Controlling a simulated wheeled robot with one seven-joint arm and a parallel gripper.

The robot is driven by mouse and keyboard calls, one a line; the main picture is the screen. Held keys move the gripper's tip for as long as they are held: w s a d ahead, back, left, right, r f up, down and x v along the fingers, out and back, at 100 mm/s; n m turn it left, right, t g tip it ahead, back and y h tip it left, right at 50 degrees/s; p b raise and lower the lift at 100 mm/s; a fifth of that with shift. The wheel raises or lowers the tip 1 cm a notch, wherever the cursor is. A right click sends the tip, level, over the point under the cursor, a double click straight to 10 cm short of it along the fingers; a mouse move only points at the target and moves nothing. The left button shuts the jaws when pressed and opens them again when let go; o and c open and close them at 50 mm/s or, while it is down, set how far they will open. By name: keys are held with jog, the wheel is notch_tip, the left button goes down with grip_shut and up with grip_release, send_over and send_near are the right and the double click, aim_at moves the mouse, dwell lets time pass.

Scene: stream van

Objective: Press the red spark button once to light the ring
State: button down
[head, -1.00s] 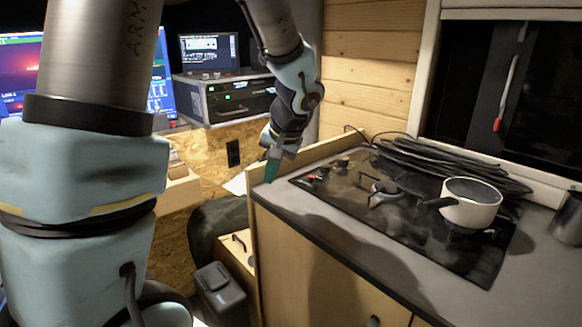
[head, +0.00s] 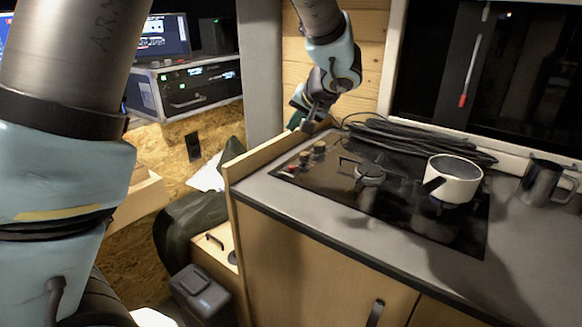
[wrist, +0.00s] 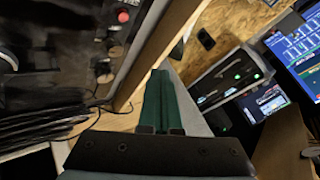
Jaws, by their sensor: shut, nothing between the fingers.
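The red spark button (head: 290,168) is a small red spot at the left end of the black hob (head: 400,222), near the dark knobs (head: 312,151). In the wrist view the red button (wrist: 123,16) shows at the top, left of my fingers. My gripper (head: 297,121) is above the back left corner of the counter, beyond the knobs and apart from the button. In the wrist view my gripper (wrist: 160,80) has its green fingers together and empty, over the wooden edge board. No flame shows on the burner ring (head: 369,173).
A white saucepan (head: 457,177) stands on the hob's right part. A black cable coil (head: 415,138) lies behind the hob. A metal mug (head: 541,181) stands at the right. A wooden edge board (head: 262,147) borders the counter's left side. The front counter strip is clear.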

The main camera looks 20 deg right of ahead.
notch_tip(320, 180, down, 8)
jog(key=b, duration=0.3)
jog(key=shift+r, duration=0.2)
jog(key=shift+f+b, duration=0.55)
jog(key=shift+b, duration=0.45)
jog(key=shift+f+b, duration=0.85)
jog(key=shift+b, duration=0.8)
dwell(1.6)
jog(key=shift+r, duration=0.85)
jog(key=shift+r, duration=0.1)
jog(key=shift+r+p, duration=1.25)
jog(key=shift+r, duration=1.15)
